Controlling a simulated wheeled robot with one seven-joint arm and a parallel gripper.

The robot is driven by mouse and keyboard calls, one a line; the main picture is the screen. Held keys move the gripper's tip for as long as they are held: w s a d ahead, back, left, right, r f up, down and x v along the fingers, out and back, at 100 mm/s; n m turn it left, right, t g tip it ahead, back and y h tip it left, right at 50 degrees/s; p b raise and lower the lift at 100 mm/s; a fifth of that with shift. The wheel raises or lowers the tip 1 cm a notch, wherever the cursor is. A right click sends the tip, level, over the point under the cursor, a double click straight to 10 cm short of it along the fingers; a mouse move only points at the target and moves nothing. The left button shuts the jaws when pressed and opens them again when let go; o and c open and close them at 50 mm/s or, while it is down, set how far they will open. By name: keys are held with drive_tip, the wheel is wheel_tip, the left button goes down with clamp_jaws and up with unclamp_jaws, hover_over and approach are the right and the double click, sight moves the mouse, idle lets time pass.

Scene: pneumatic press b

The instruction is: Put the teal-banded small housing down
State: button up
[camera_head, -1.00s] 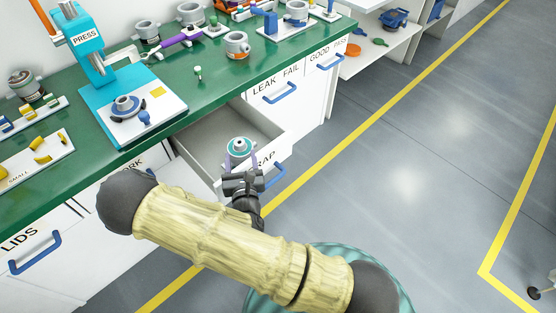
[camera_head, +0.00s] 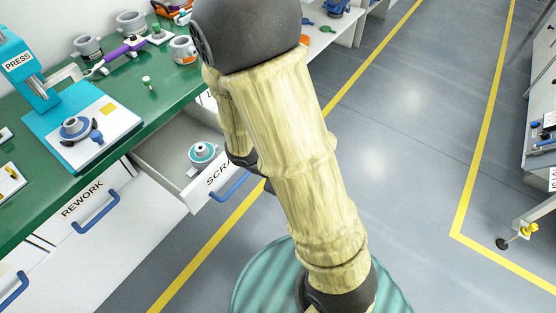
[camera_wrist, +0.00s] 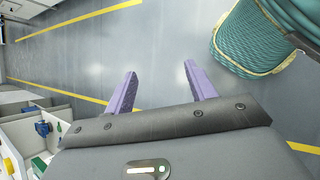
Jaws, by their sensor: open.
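The teal-banded small housing (camera_head: 202,153) rests inside the open drawer labelled SCRAP, near its front right corner, in the head view. The drawer (camera_head: 177,194) is pulled out from under the green bench. My gripper (camera_wrist: 160,80) shows in the wrist view with its two purple fingers apart and nothing between them. It faces the grey floor, away from the housing. In the head view my gripper is hidden behind my own arm.
The teal press (camera_head: 40,110) stands on the green bench (camera_head: 105,150) at left, with a part on its plate. A REWORK drawer (camera_head: 84,205) is closed beside the open one. Several housings stand at the back of the bench. The floor (camera_head: 410,150) at right is clear.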

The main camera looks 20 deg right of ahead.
drive_tip(key=w+a+r+m+t+y, duration=0.3)
drive_tip(key=a+r+m+t+y, duration=0.1)
drive_tip(key=a+r+m+y, duration=0.1)
drive_tip(key=r+m+y, duration=0.1)
drive_tip(key=m+y, duration=0.1)
drive_tip(key=m, duration=0.1)
drive_tip(key=shift+w+a+r+m+t+y, duration=0.2)
drive_tip(key=shift+w+r+m+t+y, duration=0.1)
drive_tip(key=shift+w+r+t, duration=0.1)
idle(0.6)
